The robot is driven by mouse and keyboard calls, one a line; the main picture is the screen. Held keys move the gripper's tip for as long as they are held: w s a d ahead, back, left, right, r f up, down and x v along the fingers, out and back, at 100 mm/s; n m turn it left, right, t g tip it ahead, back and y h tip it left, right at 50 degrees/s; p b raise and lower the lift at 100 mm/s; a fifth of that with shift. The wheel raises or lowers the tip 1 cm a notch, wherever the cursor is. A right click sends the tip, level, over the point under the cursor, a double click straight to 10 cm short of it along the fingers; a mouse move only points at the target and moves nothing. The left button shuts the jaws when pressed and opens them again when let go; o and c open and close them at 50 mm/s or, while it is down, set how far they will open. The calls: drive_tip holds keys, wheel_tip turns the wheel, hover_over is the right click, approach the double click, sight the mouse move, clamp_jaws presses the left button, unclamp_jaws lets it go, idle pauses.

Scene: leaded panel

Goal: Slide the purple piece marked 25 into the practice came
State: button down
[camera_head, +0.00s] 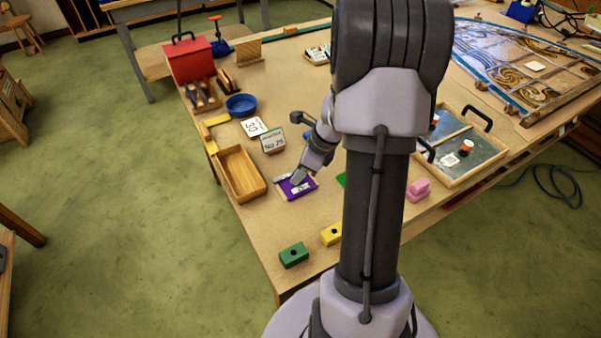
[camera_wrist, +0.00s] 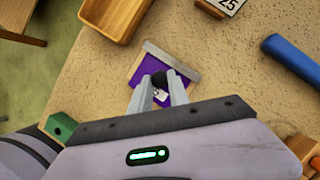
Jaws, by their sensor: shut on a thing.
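The purple piece (camera_head: 289,193) lies flat near the left part of the workbench, with a white number label partly covered by my gripper. In the wrist view, the purple piece (camera_wrist: 146,66) shows a dark knob (camera_wrist: 161,77) between my fingers. My gripper (camera_head: 298,178) is above the piece, and in the wrist view my gripper (camera_wrist: 160,86) is shut on that knob. A grey metal strip, the practice came (camera_wrist: 172,62), runs along the piece's far edge. The came and the purple edge look in contact; I cannot tell how deep the edge sits in it.
An empty wooden tray (camera_head: 241,174) stands left of the piece. A practice No 25 card (camera_head: 272,142) and a 30 card (camera_head: 253,127) stand behind. Green (camera_head: 294,254) and yellow (camera_head: 331,234) blocks are nearer. A blue cylinder (camera_wrist: 290,57) lies at right in the wrist view.

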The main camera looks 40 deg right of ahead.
drive_tip(key=shift+w, duration=0.15)
drive_tip(key=c, duration=1.2)
unclamp_jaws()
drive_tip(key=shift+o, duration=0.2)
